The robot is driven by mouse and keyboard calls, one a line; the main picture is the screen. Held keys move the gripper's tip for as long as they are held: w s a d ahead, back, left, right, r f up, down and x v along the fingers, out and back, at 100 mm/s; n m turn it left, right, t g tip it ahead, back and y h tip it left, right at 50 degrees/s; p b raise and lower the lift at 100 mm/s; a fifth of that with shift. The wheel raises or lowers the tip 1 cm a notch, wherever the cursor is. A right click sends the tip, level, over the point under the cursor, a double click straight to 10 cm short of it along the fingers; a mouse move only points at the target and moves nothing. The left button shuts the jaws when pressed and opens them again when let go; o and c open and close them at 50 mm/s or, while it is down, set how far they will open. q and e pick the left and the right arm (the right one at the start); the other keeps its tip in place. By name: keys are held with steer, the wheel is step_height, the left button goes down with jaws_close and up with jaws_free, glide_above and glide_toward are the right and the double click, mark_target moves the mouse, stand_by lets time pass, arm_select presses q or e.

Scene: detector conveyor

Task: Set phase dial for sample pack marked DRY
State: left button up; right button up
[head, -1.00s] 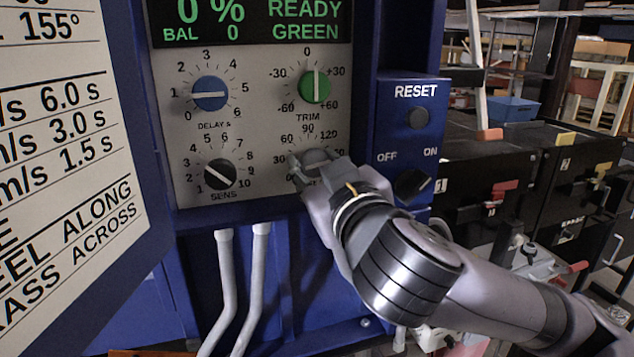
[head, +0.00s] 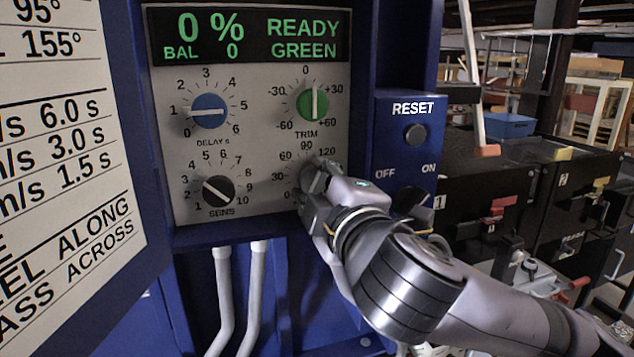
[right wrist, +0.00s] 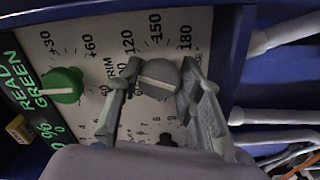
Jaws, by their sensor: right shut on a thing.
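The phase dial is a grey knob (head: 311,177) with a scale running from 0 to 180, at the lower right of the light grey panel (head: 262,105). My right gripper (head: 316,186) is shut on it and hides part of the knob and scale. In the right wrist view the grey knob (right wrist: 160,72), with a white pointer line, sits between my two fingers (right wrist: 159,88). I cannot tell its exact reading. The display (head: 248,36) reads 0 %, BAL 0, READY GREEN. No pack marked DRY and no left gripper are in view.
Close by are the blue DELAY dial (head: 208,111), the green TRIM dial (head: 312,103) and the black SENS dial (head: 218,190). The RESET button (head: 415,133) and OFF/ON switch (head: 411,201) are to the right. A settings chart (head: 60,170) stands at the left, partly cut off.

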steer(key=n, duration=0.3)
steer(key=shift+r+n, duration=0.1)
steer(key=shift+n, duration=0.3)
steer(key=n, duration=0.3)
steer(key=shift+n, duration=0.3)
steer(key=n, duration=0.3)
steer(key=shift+n+p, duration=0.4)
steer(key=n, duration=0.3)
steer(key=shift+n, duration=0.3)
steer(key=n, duration=0.3)
steer(key=shift+n, duration=0.3)
steer(key=n, duration=0.3)
steer(key=shift+a+n, duration=0.15)
steer(key=shift+n, duration=0.15)
steer(key=n, duration=0.3)
steer(key=shift+n, duration=0.3)
steer(key=shift+s+f+n+p, duration=0.1)
steer(key=shift+n+p, duration=0.05)
steer(key=shift+n, duration=0.65)
steer(key=shift+f+n+p, duration=0.1)
steer(key=shift+n+p, duration=0.05)
steer(key=shift+n, duration=0.65)
